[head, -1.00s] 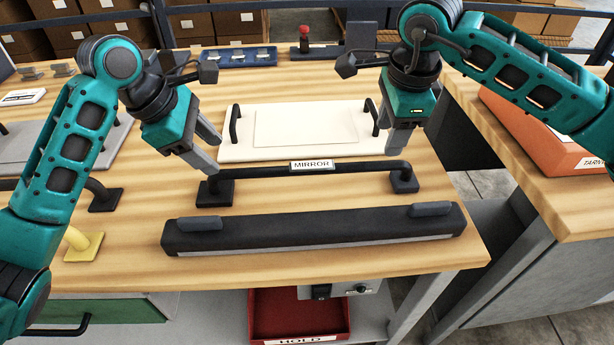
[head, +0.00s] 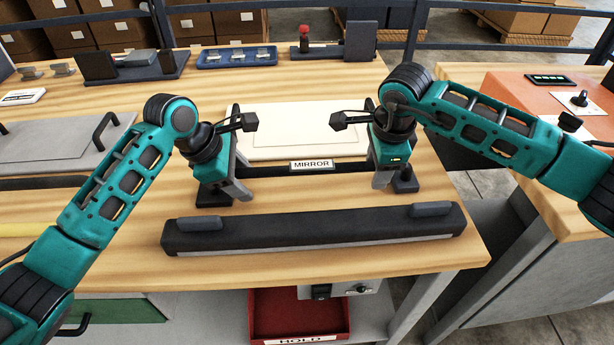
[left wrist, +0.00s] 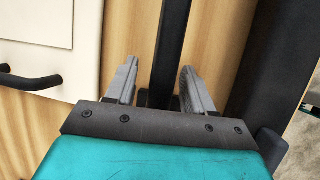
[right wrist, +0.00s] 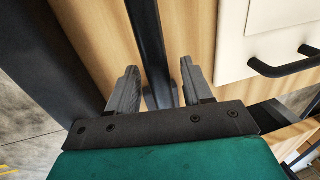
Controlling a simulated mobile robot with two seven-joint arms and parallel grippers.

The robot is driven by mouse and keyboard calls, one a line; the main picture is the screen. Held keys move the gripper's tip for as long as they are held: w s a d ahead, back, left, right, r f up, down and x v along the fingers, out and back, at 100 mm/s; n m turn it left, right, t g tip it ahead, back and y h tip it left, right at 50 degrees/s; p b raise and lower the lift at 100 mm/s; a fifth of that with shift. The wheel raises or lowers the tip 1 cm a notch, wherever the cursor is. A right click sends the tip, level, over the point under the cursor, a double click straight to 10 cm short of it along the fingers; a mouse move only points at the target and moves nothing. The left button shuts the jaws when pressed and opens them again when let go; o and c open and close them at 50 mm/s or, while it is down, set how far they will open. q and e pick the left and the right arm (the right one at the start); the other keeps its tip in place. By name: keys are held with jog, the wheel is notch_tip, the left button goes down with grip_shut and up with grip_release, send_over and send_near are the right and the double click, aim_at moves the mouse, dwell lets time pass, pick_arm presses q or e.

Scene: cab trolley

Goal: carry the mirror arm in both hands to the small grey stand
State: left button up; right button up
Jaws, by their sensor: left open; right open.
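The mirror arm (head: 318,168) is a black bar with a white MIRROR label and a dark foot at each end, lying on the wooden bench. My left gripper (head: 240,190) is open at its left end. My right gripper (head: 388,180) is open at its right end. In the left wrist view the bar (left wrist: 171,45) runs between the open fingers (left wrist: 158,85). In the right wrist view the bar (right wrist: 150,45) also lies between the open fingers (right wrist: 155,85). The grippers partly hide the bar's ends and feet. I cannot make out a small grey stand.
A long black block (head: 310,231) with two pads lies just in front. A cream panel (head: 300,125) with black handles lies behind. A grey panel (head: 60,150) is at the left. A second bench with an orange box (head: 520,95) stands right, across a gap.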

pick_arm(q)
grip_shut()
pick_arm(e)
grip_shut()
pick_arm(q)
jog(key=shift+r, duration=0.1)
pick_arm(e)
jog(key=shift+r, duration=0.1)
